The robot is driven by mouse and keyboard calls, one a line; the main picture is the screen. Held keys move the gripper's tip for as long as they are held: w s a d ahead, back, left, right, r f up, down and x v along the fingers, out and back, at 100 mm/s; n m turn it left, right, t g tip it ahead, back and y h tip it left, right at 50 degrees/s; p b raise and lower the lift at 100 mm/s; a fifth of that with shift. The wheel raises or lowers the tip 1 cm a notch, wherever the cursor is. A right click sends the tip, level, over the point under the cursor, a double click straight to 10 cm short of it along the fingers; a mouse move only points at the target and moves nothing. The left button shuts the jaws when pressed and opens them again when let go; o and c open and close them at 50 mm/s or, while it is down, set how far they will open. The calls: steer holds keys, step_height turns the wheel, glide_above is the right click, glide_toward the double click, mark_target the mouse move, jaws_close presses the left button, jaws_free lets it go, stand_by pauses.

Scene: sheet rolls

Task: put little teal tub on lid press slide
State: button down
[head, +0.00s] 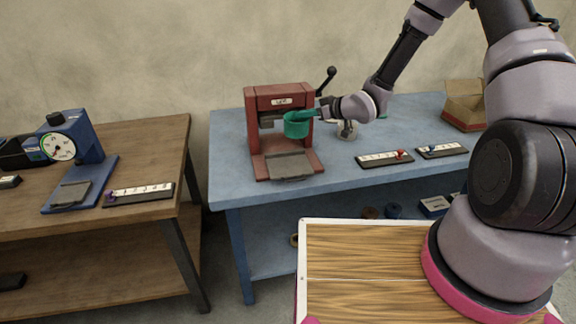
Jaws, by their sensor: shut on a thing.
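The little teal tub (296,127) is held in the air in front of the red lid press (256,128), at about the height of its upper opening. My gripper (318,113) is shut on the tub at its right side, reaching in from the right. The press slide (288,166) is a grey plate low at the front of the press. It looks empty, and the tub is above it, apart from it. The fingertips are small in this view and partly merge with the tub.
The press stands on a blue table (232,187). A wooden table (150,150) with a blue dial device (75,140) is at left.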

mark_target(288, 119)
steer(key=a, duration=0.1)
steer(key=s+n+g, duration=0.1)
steer(key=a, duration=0.1)
steer(key=shift+s+a+f+y, duration=0.2)
steer(key=shift+a+f+y, duration=0.1)
steer(key=shift+f+y, duration=0.1)
steer(key=shift+s+a+f+n+g, duration=0.15)
steer(key=shift+a+f+n+g, duration=0.05)
steer(key=shift+a+n+g, duration=0.1)
step_height(288, 119, down, 10)
steer(key=shift+r, duration=0.2)
steer(key=c, duration=0.9)
jaws_free()
steer(key=shift+f, duration=0.1)
steer(key=v, duration=1.2)
steer(key=shift+d, duration=0.15)
